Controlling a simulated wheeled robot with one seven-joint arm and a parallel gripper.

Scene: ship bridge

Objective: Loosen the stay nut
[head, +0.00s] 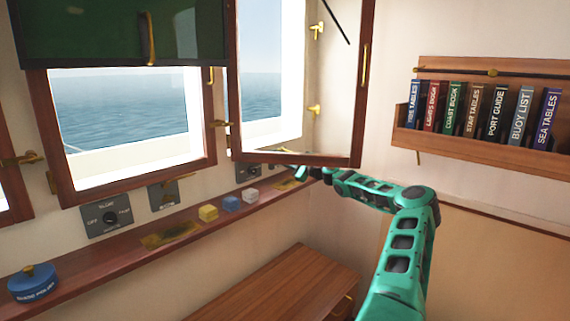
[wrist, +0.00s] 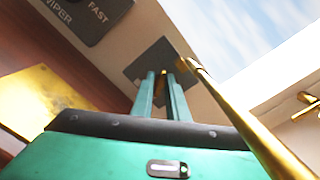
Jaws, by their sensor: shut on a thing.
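My gripper (head: 303,173) is at the wall below the open right-hand window (head: 300,157), at the far end of my green arm. In the wrist view my gripper (wrist: 164,78) has its two fingers close together at a dark wall plate (wrist: 140,66). A small brass bit, likely the stay nut (wrist: 163,72), shows between the fingertips; the fingers hide most of it. A long brass stay bar (wrist: 235,120) runs from beside the fingertips toward the lower right, close to the right finger. In the head view the nut is too small and covered to make out.
A wiper switch plate (wrist: 85,12) is left of my fingers. A bookshelf (head: 480,146) hangs at right.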

